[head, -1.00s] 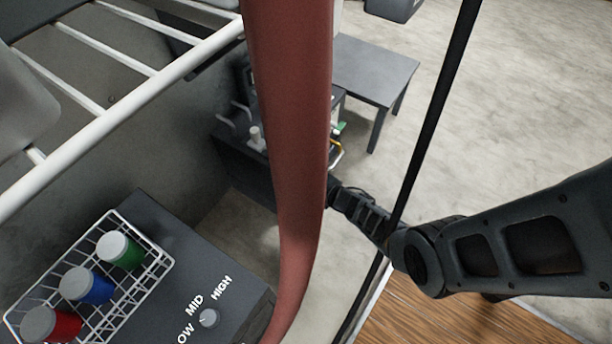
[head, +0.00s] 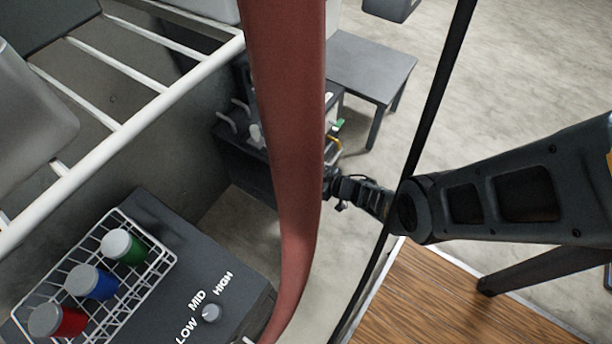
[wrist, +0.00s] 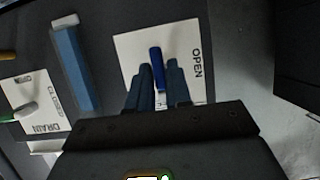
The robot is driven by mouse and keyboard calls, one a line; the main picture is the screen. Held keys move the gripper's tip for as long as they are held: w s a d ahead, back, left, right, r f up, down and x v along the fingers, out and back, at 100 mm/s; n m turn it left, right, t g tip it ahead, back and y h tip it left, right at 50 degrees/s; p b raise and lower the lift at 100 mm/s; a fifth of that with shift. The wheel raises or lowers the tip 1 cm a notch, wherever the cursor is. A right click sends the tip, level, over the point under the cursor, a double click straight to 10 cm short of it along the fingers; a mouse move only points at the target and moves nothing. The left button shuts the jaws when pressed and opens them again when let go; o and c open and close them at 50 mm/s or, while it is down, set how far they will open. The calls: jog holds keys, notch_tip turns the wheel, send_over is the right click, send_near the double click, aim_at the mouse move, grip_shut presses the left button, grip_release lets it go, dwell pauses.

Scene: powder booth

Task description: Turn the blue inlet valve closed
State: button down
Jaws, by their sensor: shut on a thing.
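The blue inlet valve handle (wrist: 155,58) shows in the wrist view as a short bright blue lever on a white plate (wrist: 126,48). The plate reads OPEN along its right side. The handle points nearly straight up in the picture. My gripper (wrist: 159,82) has its two blue-grey fingers closed around the handle, one on each side. The gripper's body hides the lower part of the plate and any other marking there. In the head view a red hose-like shape hides the valve.
A DRAIN plate (wrist: 48,98) with a green-tipped handle (wrist: 26,112) and a longer blue bar (wrist: 72,62) lie left of the valve. In the head view, a wire rack (head: 160,262) of jars, a dial box (head: 165,235) and a grey table (head: 372,68) stand around.

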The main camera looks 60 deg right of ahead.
jog(key=c, duration=1.2)
grip_release()
jog(key=shift+o, duration=0.2)
jog(key=p+v, duration=0.4)
jog(key=v, duration=0.4)
jog(key=shift+p, duration=0.3)
jog(key=shift+w, duration=0.1)
